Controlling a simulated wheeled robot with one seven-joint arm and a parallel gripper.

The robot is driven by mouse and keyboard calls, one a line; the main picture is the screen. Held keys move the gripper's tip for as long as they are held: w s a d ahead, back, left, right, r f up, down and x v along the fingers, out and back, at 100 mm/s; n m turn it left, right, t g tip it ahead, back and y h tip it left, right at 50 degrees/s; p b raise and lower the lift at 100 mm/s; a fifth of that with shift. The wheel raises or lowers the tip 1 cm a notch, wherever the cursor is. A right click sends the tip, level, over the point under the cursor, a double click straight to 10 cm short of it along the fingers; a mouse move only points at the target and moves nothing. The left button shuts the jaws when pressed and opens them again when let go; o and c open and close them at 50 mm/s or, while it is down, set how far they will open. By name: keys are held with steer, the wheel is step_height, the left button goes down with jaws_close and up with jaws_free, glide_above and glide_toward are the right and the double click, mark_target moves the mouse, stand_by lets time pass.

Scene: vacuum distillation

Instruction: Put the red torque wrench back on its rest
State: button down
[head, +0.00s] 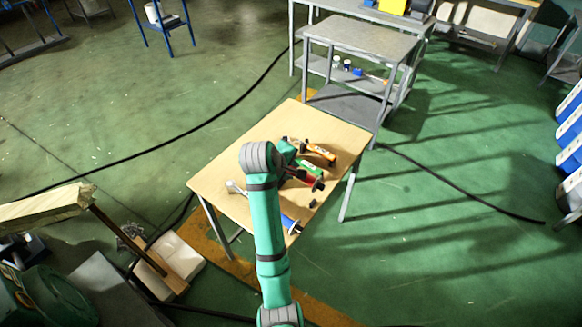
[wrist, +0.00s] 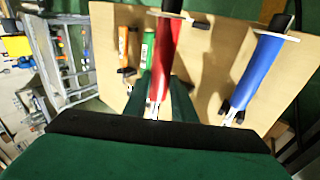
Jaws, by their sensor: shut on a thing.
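The red torque wrench (head: 308,180) is in my gripper (head: 289,172) over the right part of the wooden table (head: 262,137). In the wrist view the red handle (wrist: 164,50) runs away from the camera, with its metal shaft near my gripper (wrist: 166,92). The fingers are shut on it; the exact contact is partly hidden. It looks closer to the camera than the other tools, and its height above the table is hard to tell. Small black rest pieces (wrist: 226,107) show near the blue wrench. I cannot make out a rest under the red one.
A blue wrench (wrist: 257,68) lies to the right in the wrist view. A green-handled tool (wrist: 147,50) and an orange one (wrist: 124,45) lie close on the left. A grey shelved cart (head: 360,38) stands behind the table. Bare tabletop shows at the table's far left.

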steer(key=shift+r, duration=0.1)
steer(key=shift+d, duration=0.15)
step_height(320, 180, down, 6)
steer(key=shift+s+r, duration=0.1)
steer(key=shift+r, duration=0.1)
steer(key=shift+f, duration=0.15)
stand_by(0.4)
stand_by(0.4)
steer(key=shift+f, duration=1.6)
stand_by(1.0)
